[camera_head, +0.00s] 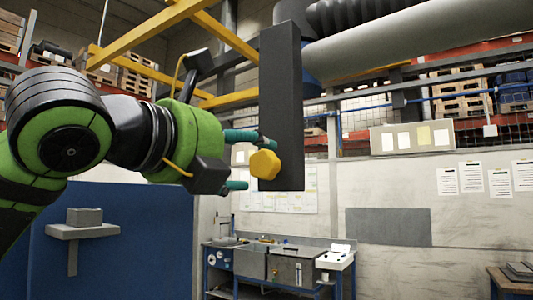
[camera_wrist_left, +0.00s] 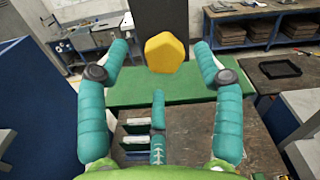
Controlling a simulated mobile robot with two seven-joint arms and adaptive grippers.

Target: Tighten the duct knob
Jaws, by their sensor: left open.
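The yellow faceted duct knob (camera_head: 265,164) sits on the lower part of a dark upright duct panel (camera_head: 281,90) in the head view. My left gripper (camera_head: 250,161) has its teal fingers beside the knob, one above and one below it, pointing towards the panel. In the left wrist view the knob (camera_wrist_left: 165,54) shows between and just beyond the two spread fingertips (camera_wrist_left: 163,48), with a gap on each side. The left gripper is open and empty. Part of the dark panel (camera_wrist_left: 160,17) shows behind the knob. My right gripper is not in view.
A yellow frame (camera_head: 235,45) and a grey pipe (camera_head: 400,42) are overhead. A blue partition (camera_head: 110,240) with a grey shelf (camera_head: 82,231) stands at left. Workbenches stand below, and a green surface (camera_wrist_left: 122,93) lies beneath the gripper.

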